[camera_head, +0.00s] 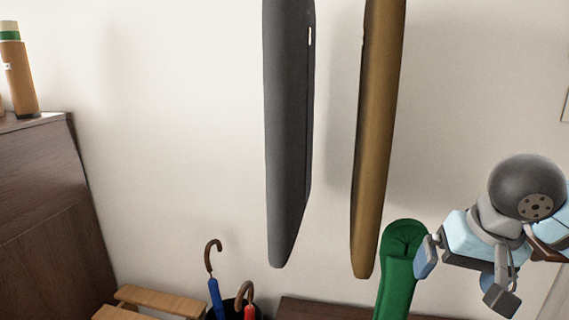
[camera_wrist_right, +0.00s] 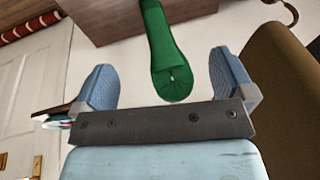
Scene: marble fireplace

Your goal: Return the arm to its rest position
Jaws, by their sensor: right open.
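My right gripper (camera_head: 462,276) is at the lower right of the head view, with its arm coming in from the right. Its blue fingers are spread wide, with one finger just beside the right edge of a long green object (camera_head: 399,278). In the right wrist view my right gripper (camera_wrist_right: 165,82) is open, and the rounded end of the green object (camera_wrist_right: 171,60) shows between the fingers with gaps on both sides. Nothing is gripped. I cannot tell how far beyond the fingertips the green object lies. My left arm and gripper do not show.
A long grey object (camera_head: 288,140) and a mustard one (camera_head: 377,140) hang before the pale wall. A blue umbrella (camera_head: 216,298) and a red one (camera_head: 249,311) stand in a dark holder. A wooden cabinet (camera_head: 40,190) is at left. The wall between is bare.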

